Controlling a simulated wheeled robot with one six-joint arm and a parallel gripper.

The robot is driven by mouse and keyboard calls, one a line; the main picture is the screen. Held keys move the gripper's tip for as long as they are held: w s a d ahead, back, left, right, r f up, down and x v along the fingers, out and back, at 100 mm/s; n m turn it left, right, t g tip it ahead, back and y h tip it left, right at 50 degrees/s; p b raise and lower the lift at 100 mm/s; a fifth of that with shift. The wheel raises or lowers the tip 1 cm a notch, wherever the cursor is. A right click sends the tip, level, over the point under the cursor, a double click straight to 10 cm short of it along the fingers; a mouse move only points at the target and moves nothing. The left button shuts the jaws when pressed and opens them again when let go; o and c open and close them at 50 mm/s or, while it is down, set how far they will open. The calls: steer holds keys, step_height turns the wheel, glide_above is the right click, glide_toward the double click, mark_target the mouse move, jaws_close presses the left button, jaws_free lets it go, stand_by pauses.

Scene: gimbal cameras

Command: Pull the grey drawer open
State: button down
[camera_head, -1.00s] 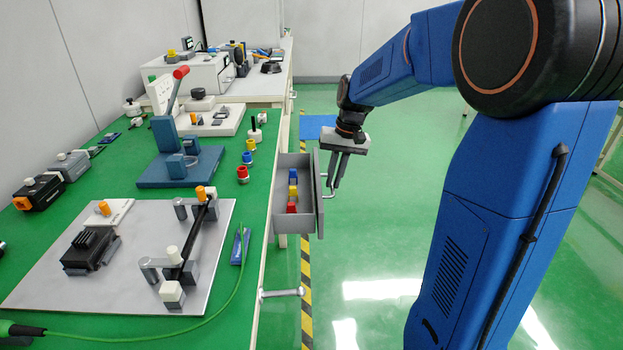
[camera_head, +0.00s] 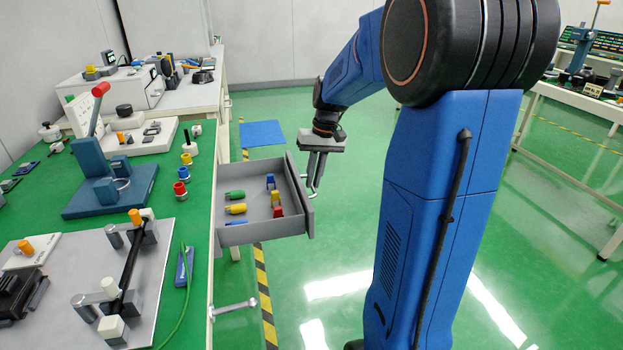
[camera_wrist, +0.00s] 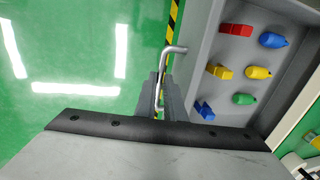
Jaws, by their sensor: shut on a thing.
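The grey drawer (camera_head: 262,232) stands well out from the green-topped workbench in the head view. Inside it lie several small blue, yellow, red and green pieces. The drawer also fills the right of the wrist view (camera_wrist: 203,58). Its metal bar handle (camera_wrist: 172,52) is on the outside of the front panel. My gripper (camera_head: 316,183) points down at the drawer front, its fingers on either side of the handle bar. In the wrist view my gripper (camera_wrist: 160,100) is shut on the handle. The fingers hide part of the bar.
The green workbench (camera_head: 196,225) runs along the left, with a blue press (camera_head: 105,190) and a grey plate (camera_head: 70,260) on it. Another metal handle (camera_head: 235,308) sticks out from the bench nearer me. The green floor right of the drawer is clear.

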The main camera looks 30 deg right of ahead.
steer(key=c, duration=1.8)
jaws_free()
steer(key=shift+c, duration=0.2)
steer(key=d+r, duration=0.3)
steer(key=r, duration=1.4)
steer(key=shift+s, duration=0.45)
